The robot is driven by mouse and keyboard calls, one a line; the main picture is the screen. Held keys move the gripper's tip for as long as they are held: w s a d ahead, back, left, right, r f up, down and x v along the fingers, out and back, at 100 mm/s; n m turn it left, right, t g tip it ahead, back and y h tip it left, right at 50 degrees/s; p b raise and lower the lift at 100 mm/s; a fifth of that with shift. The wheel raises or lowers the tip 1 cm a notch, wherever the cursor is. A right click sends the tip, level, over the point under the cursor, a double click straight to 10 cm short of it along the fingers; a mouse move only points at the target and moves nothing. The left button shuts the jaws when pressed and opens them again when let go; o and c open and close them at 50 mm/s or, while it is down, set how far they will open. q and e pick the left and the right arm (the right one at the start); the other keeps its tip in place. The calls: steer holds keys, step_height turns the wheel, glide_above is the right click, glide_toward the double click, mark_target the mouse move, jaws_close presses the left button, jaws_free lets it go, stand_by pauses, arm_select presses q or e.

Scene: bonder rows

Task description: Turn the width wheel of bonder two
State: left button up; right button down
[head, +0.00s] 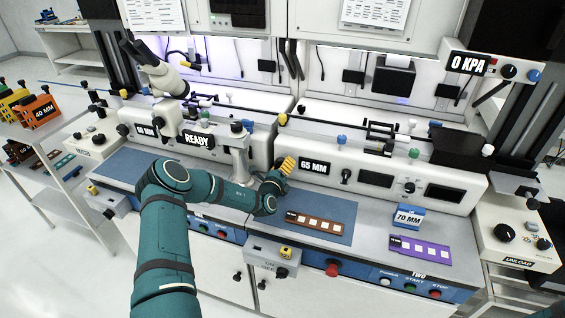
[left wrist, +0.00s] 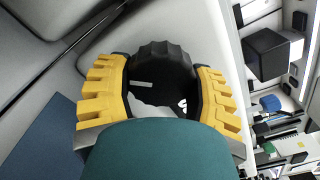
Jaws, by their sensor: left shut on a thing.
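My left gripper (head: 286,166) reaches the front face of bonder two (head: 400,178), just left of its 65 MM display (head: 314,166). In the left wrist view its yellow fingers (left wrist: 160,92) are on both sides of a black ribbed wheel (left wrist: 163,58), shut on it. In the head view the wheel is hidden behind the gripper and wrist. My right gripper is not in view.
A brown strip (head: 315,223) lies on the blue mat (head: 340,210) below my left gripper. A 70 MM block (head: 408,218) and a purple strip (head: 420,250) are further right. Bonder one's READY display (head: 197,140) and microscope (head: 165,80) stand left.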

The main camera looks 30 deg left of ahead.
arm_select(q)
steer(key=n+p, duration=0.1)
steer(key=n, duration=0.2)
steer(key=shift+n+p, duration=0.35)
steer(key=shift+n, duration=0.05)
steer(key=n+p, duration=0.1)
steer(key=n, duration=0.2)
steer(key=shift+d+n, duration=0.1)
steer(key=shift+n, duration=0.2)
steer(key=n+p, duration=0.1)
steer(key=n, duration=0.2)
steer(key=shift+r, duration=0.1)
steer(key=shift+n+p, duration=0.3)
steer(key=shift+n, duration=1.4)
steer(key=o, duration=1.2)
steer(key=shift+r, duration=0.15)
